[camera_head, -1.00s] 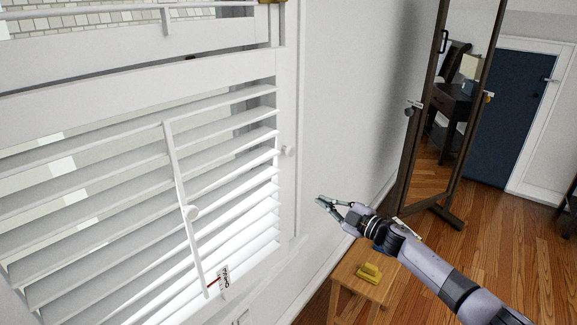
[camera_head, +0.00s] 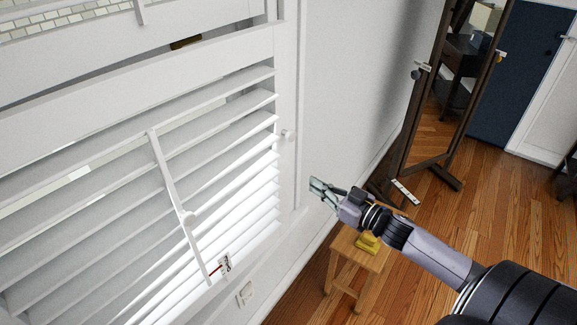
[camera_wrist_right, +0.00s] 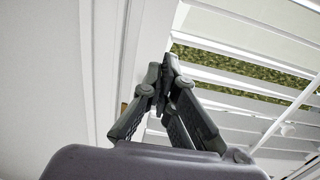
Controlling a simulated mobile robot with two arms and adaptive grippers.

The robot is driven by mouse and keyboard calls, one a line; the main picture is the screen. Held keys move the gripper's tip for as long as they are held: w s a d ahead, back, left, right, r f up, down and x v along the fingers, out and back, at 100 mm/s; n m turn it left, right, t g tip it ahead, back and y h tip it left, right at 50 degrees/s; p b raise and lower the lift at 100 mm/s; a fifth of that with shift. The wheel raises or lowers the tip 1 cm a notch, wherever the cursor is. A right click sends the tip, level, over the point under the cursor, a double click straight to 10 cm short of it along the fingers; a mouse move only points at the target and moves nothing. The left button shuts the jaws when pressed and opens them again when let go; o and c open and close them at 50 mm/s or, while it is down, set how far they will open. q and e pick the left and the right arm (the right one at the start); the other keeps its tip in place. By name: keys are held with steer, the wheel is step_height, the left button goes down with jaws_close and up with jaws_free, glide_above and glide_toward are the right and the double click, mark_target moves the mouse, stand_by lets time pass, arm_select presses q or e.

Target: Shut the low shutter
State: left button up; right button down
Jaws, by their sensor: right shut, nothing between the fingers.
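The low shutter (camera_head: 100,95) is a white louvred panel filling the left of the head view. Its slats are tilted, with light gaps showing between some of them. My left gripper is out of view.
A small wooden stool (camera_head: 362,250) with a yellow object (camera_head: 368,243) stands below my right arm. A dark-framed standing mirror (camera_head: 445,110) is further back. A white wall (camera_head: 345,90) lies between shutter and mirror. Wooden floor (camera_head: 490,220) is open at right.

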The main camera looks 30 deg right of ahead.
mark_target(281, 164)
steer(key=p+x, duration=0.1)
steer(key=x, duration=0.8)
steer(key=shift+p, duration=0.3)
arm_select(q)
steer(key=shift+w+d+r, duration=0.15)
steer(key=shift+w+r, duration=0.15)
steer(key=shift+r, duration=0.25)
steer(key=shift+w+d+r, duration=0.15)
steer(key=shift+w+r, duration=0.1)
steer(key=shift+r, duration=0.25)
arm_select(e)
steer(key=shift+w+a, duration=0.15)
steer(key=shift+w, duration=0.5)
